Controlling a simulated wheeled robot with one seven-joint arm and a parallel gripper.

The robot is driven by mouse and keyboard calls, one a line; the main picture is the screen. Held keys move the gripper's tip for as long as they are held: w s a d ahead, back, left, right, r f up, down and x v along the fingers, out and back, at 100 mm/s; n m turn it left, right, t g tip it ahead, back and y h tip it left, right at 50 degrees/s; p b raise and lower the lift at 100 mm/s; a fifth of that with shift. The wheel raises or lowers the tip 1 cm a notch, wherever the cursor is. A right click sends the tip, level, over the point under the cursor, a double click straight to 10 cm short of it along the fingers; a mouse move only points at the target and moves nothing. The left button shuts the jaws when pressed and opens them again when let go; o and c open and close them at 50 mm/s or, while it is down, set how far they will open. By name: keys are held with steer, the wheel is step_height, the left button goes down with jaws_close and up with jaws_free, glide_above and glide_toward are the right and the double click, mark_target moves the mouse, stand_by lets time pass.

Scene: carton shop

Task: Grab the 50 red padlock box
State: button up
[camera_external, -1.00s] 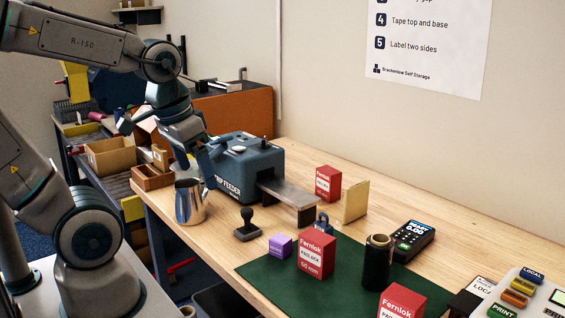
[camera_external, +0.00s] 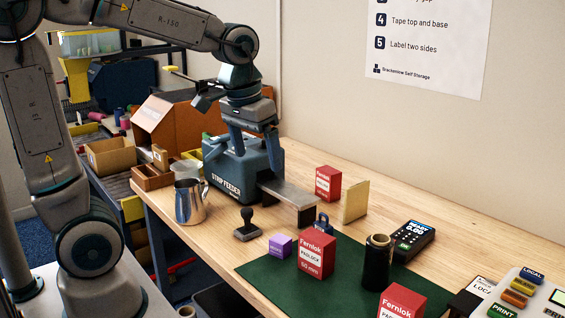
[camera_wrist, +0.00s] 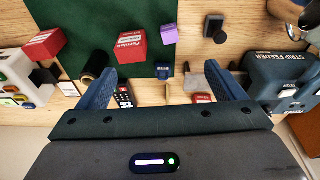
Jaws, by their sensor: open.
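Three red Fernlok padlock boxes show in the external view. One (camera_external: 316,257) stands on the green mat, its label reading 60 mm or 50 mm; I cannot tell which. One (camera_external: 402,303) is cut off by the bottom edge. A smaller one (camera_external: 328,184) stands at the back beside the strip feeder's metal tongue. In the wrist view they are the mat box (camera_wrist: 132,46), the edge box (camera_wrist: 45,45) and the small box (camera_wrist: 202,98), near my right finger. My gripper (camera_external: 255,150) is open and empty, pointing down above the strip feeder. Its fingers also show in the wrist view (camera_wrist: 160,78).
The strip feeder (camera_external: 240,165) stands below my gripper. A metal jug (camera_external: 190,202) stands left.

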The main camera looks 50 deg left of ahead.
steer(key=g+b, duration=0.2)
steer(key=b, duration=0.4)
glide_above(316, 236)
steer(key=shift+n, duration=0.3)
step_height(316, 236, down, 11)
steer(key=shift+s+a+r, duration=0.1)
steer(key=shift+a, duration=0.05)
steer(key=shift+f, duration=0.3)
step_height(316, 236, down, 8)
steer(key=shift+r+p, duration=0.1)
steer(key=shift+p, duration=0.3)
steer(key=shift+w+d+f+p, duration=0.15)
steer(key=shift+f+p, duration=0.1)
steer(key=shift+f, duration=1.15)
steer(key=shift+w+d+f+p, duration=0.1)
steer(key=shift+f+p, duration=0.15)
steer(key=shift+f, duration=1.15)
steer(key=c, duration=1.2)
